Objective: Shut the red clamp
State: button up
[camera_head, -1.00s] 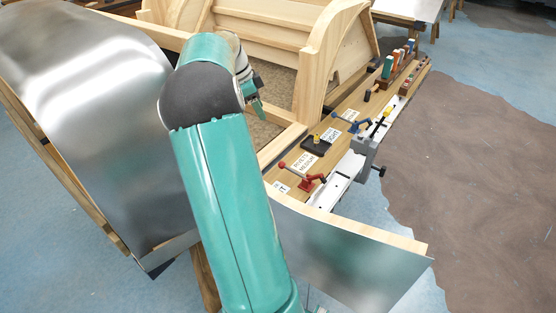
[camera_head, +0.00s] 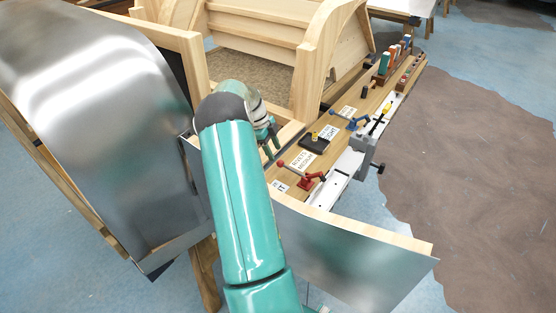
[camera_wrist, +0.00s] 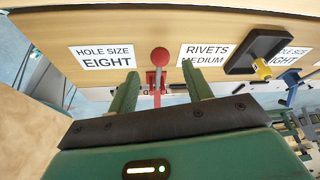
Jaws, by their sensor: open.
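The red clamp (camera_head: 311,180) sits on the wooden bench near its front edge, with its red ball-ended handle pointing left. In the wrist view, the red clamp (camera_wrist: 159,75) lies ahead, with its ball knob (camera_wrist: 160,56) seen between the two fingers. My gripper (camera_wrist: 162,85) is open and empty, its green fingers on either side of the handle in the picture. In the head view, my gripper (camera_head: 270,145) is left of the clamp and apart from it. Whether the fingers are level with the handle I cannot tell.
A grey vise (camera_head: 366,155) is at the right edge. A curved metal sheet (camera_head: 345,250) hangs in front. Wooden frames (camera_head: 312,75) rise behind.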

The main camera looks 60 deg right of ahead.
jog(key=x, duration=0.5)
jog(key=shift+s+f, duration=0.1)
jog(key=shift+f, duration=0.15)
grip_shut()
